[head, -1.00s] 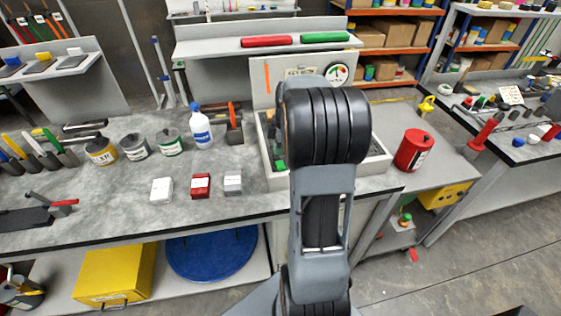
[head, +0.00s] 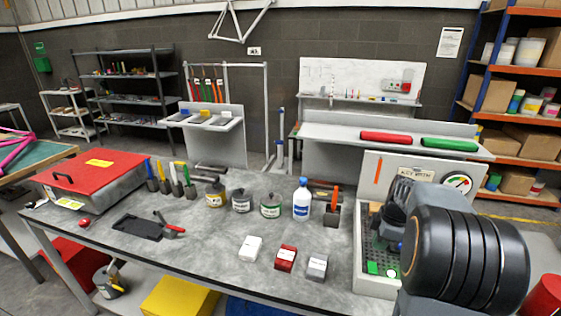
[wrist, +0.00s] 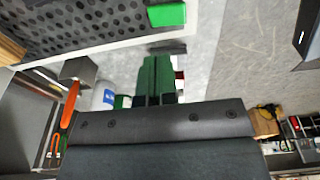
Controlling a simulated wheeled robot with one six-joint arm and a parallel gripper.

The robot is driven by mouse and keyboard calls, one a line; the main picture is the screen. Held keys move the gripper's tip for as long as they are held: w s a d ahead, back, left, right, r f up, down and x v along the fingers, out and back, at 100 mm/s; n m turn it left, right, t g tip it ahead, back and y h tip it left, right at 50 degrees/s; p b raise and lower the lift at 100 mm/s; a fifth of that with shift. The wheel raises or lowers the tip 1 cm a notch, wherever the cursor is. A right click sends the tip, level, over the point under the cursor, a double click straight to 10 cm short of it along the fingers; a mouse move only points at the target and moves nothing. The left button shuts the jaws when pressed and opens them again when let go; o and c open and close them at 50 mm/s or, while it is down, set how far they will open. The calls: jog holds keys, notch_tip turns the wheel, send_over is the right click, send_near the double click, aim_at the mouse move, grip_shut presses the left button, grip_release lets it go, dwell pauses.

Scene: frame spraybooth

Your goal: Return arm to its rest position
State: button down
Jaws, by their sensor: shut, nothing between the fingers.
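My arm (head: 460,258) fills the lower right of the head view, its large black joint close to the camera. In the wrist view, my gripper (wrist: 154,78) shows as two narrow green fingers side by side, shut with nothing between them. The fingers are close to the edge of a tray with a dark perforated floor and a green block (wrist: 167,14). In the head view, the arm stands in front of this tray (head: 376,286) and hides part of it.
The grey bench holds a white box (head: 250,248), a red box (head: 286,258), a grey box (head: 317,266), several cans and a white bottle (head: 302,203). A red can (head: 543,298) stands at the right edge. A red-lidded case (head: 90,172) lies at the left.

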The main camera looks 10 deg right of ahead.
jog(key=shift+f+m, duration=0.1)
jog(key=shift+m, duration=1.1)
jog(key=m, duration=0.1)
jog(key=s+f+m, duration=0.1)
jog(key=m, duration=0.1)
jog(key=s+a+m, duration=0.1)
jog(key=m, duration=0.1)
jog(key=shift+f, duration=0.2)
jog(key=s+a+r+m+t, duration=0.1)
jog(key=s+a+r+m, duration=0.1)
jog(key=s+a, duration=0.3)
jog(key=s+a+r+m+t+h, duration=0.1)
jog(key=s+a+r, duration=0.4)
jog(key=a, duration=0.9)
jog(key=shift+a+m+t+h, duration=0.3)
jog(key=shift+m+t, duration=0.5)
jog(key=shift+m, duration=0.3)
